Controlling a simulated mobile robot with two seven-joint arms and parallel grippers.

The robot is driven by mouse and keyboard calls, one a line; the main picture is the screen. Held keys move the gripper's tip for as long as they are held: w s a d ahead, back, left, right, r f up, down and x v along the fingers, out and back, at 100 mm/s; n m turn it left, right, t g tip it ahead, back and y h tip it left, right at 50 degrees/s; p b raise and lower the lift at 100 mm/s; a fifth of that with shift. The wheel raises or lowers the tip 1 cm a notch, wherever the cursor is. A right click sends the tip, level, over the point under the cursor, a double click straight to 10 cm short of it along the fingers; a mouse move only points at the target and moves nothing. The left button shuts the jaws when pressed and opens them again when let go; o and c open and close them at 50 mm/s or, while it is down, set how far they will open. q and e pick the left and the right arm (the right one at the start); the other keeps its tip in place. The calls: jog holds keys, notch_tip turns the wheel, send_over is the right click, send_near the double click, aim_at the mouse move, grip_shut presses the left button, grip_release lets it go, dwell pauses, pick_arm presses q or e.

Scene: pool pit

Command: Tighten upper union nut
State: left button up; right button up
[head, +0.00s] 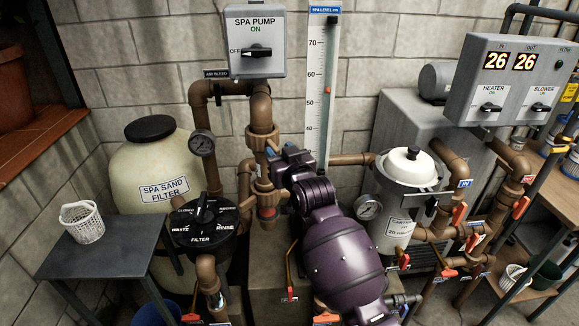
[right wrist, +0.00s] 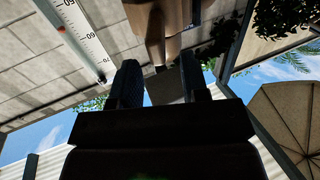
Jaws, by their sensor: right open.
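The upper union nut (head: 262,138) is a brown ribbed collar on the vertical brown pipe below the spa pump switch box. A second, lower brown union nut (head: 267,194) sits further down the same pipe, partly hidden by my gripper. My right gripper (head: 273,160) is open, just right of the pipe and slightly below the upper nut. In the right wrist view my two dark fingers (right wrist: 160,75) stand apart, with brown pipework (right wrist: 158,25) beyond their tips. I cannot tell whether a finger touches the nut. My left gripper is not in view.
The SPA PUMP box (head: 257,42) hangs above the pipe. The spa level scale (head: 322,90) stands right of the pipe. A white-lidded cartridge filter (head: 407,165) is further right.

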pick_arm(q)
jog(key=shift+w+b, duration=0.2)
jog(key=shift+b, duration=0.1)
pick_arm(e)
jog(key=shift+v, duration=2.9)
